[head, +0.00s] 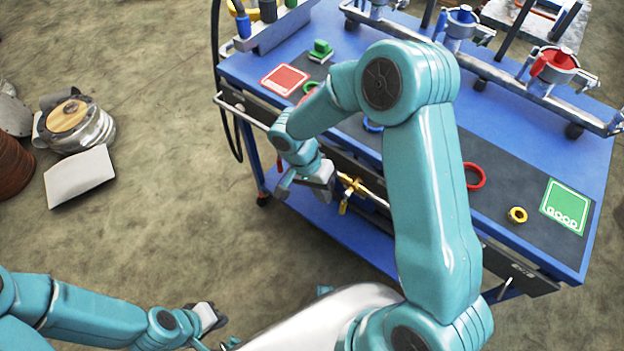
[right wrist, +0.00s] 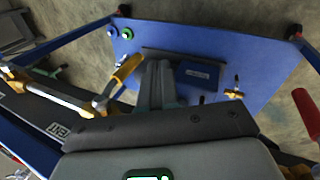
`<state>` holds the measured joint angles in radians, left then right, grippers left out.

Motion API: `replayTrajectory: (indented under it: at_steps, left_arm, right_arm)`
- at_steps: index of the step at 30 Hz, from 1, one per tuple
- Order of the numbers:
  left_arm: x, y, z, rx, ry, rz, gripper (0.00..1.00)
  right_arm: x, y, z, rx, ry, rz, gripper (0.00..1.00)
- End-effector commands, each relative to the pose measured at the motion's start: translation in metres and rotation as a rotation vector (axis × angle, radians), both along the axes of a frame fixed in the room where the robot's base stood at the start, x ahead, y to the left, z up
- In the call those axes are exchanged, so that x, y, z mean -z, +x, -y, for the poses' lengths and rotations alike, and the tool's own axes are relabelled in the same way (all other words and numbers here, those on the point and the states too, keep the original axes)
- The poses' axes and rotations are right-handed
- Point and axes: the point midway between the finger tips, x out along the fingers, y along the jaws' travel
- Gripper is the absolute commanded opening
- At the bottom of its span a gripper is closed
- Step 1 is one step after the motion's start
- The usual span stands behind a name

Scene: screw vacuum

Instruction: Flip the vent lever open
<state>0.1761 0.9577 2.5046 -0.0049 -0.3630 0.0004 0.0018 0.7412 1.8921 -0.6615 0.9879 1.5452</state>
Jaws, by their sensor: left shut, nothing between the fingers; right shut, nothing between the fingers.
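The vent lever is a yellow handle (head: 345,205) on a brass valve (head: 362,188) at the front edge of the blue cart. In the head view it points downward. In the right wrist view the yellow handle (right wrist: 127,68) lies just left of my fingers, with a small label plate (right wrist: 58,131) near its brass fitting. My right gripper (head: 305,192) is shut and empty, close left of the lever in the head view. Its fingers (right wrist: 157,85) show together in the right wrist view; I cannot tell whether they touch the handle. My left gripper (head: 214,318) is shut and empty, low and away from the cart.
The blue cart (head: 590,200) carries red (head: 285,79) and green (head: 566,206) cards, rings and a rail with clamps. A red handle (right wrist: 305,108) is at the right in the right wrist view. A lower shelf (right wrist: 262,62) lies beneath my right gripper.

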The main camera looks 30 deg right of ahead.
Motion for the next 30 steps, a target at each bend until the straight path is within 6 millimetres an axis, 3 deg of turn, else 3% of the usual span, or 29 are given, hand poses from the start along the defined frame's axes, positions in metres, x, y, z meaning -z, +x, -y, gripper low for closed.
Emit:
replayTrajectory:
  at_steps: [7, 30]
  left_arm:
    - [-0.003, 0.000, 0.000, 0.000, 0.000, 0.000, 0.00]
    - [0.000, 0.000, 0.000, 0.000, 0.000, 0.000, 0.00]
  right_arm:
    - [-0.001, -0.018, 0.012, 0.000, 0.001, -0.001, 0.00]
    - [0.001, -0.021, 0.013, 0.000, -0.024, -0.060, 0.00]
